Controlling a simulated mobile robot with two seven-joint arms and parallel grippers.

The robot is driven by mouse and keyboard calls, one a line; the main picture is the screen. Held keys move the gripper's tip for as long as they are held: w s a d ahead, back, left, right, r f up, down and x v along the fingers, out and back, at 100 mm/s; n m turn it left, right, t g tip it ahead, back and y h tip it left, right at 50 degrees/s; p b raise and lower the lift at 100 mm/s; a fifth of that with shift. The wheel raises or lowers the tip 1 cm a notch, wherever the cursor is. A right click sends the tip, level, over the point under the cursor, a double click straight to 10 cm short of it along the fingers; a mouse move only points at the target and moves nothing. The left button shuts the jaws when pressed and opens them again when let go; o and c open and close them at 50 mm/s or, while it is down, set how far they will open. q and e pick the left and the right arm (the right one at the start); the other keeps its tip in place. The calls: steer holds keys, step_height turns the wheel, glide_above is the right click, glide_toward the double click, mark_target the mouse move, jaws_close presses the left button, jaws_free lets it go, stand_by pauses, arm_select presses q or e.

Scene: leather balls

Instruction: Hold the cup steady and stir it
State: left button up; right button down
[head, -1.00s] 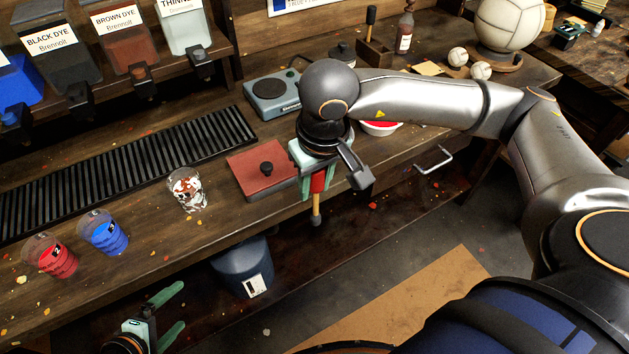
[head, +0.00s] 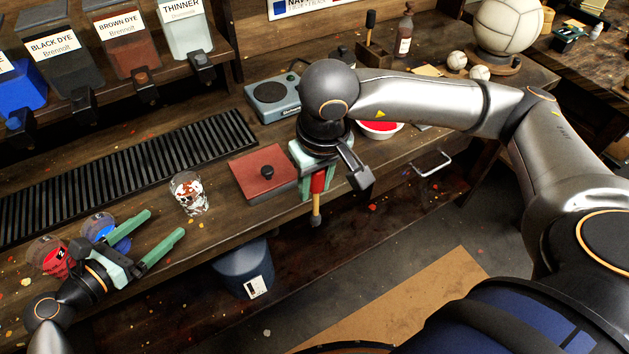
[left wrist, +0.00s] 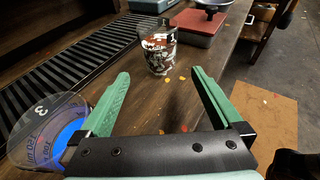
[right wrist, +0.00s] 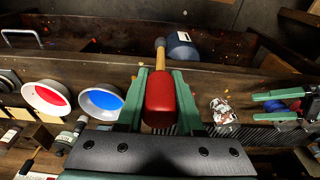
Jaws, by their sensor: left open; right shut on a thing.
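The clear cup (head: 189,193) with brown and white contents stands upright on the bench. It also shows in the left wrist view (left wrist: 158,45), ahead of and between the fingers. My left gripper (head: 167,223) is open and empty, over the bench's front part, left of the cup and pointing toward it, not touching it.
A blue cup (head: 122,243) and a red cup (head: 48,255) stand beside and partly behind my left gripper. A red slab with a black knob (head: 258,180) lies right of the clear cup. A black grate (head: 130,175) runs behind. A blue bin (head: 240,268) stands below.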

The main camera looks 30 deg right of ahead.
mark_target(183, 207)
arm_select(q)
steer(key=b+x, duration=0.1)
steer(key=x, duration=0.1)
steer(key=b+x, duration=0.1)
steer(key=x, duration=0.1)
steer(key=b+x, duration=0.2)
steer(key=shift+a+f, duration=0.15)
steer(key=shift+f, duration=0.1)
arm_select(e)
step_height(183, 207, down, 4)
steer(key=shift+f, duration=0.15)
arm_select(q)
steer(key=shift+w+d, duration=0.5)
steer(key=shift+d, duration=0.35)
arm_select(e)
steer(key=shift+r, duration=0.2)
arm_select(q)
steer(key=shift+x, duration=1.05)
